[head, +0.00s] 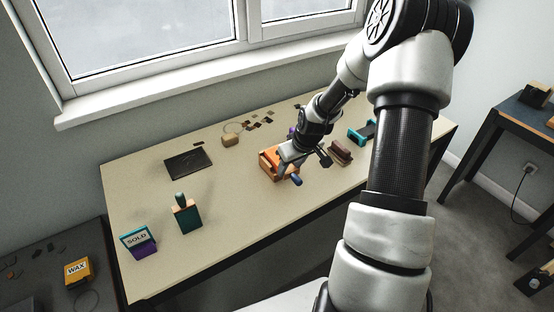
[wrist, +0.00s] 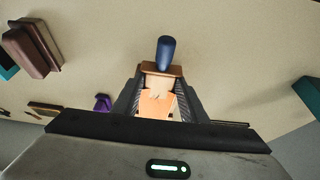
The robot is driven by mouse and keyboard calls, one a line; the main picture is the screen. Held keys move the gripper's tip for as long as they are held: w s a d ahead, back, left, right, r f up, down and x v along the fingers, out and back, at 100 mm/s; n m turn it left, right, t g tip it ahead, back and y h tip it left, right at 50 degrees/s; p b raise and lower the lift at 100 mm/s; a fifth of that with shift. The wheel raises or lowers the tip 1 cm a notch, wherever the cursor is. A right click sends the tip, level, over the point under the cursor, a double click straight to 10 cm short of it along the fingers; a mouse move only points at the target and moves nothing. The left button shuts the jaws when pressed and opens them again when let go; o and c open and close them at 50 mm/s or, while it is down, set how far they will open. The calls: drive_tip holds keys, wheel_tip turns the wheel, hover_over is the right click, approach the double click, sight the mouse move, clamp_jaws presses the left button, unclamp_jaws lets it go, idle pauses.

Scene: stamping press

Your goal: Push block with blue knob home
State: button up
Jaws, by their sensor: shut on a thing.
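The block with the blue knob shows in the wrist view as a brown wooden piece (wrist: 163,70) with a dark blue rounded knob (wrist: 165,52) at its outer end. In the head view the blue knob (head: 296,181) points toward the front of the table. Beside it is an orange and wood body (head: 270,165); orange also shows between the fingers in the wrist view (wrist: 157,105). My gripper (head: 291,162) is low over this body. Its fingers (wrist: 160,88) are shut on the block, one on each side. The block's inner end is hidden.
A brown block (head: 340,153) and a teal piece (head: 361,132) stand to the right. A black pad (head: 188,163), a green stamp (head: 187,217) and a SOLD box (head: 138,242) are to the left. The tabletop (head: 235,225) in front is clear.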

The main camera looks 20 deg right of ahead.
drive_tip(key=shift+w+a+r, duration=0.1)
drive_tip(key=shift+w+r, duration=0.1)
drive_tip(key=shift+w, duration=0.15)
drive_tip(key=o, duration=1.1)
drive_tip(key=shift+w, duration=0.1)
drive_tip(key=shift+r, duration=0.15)
drive_tip(key=p+v, duration=0.1)
drive_tip(key=v, duration=1)
drive_tip(key=s+p+v, duration=0.1)
drive_tip(key=v, duration=0.5)
drive_tip(key=shift+d+p, duration=0.25)
drive_tip(key=shift+p, duration=0.1)
drive_tip(key=shift+w, duration=0.1)
clamp_jaws()
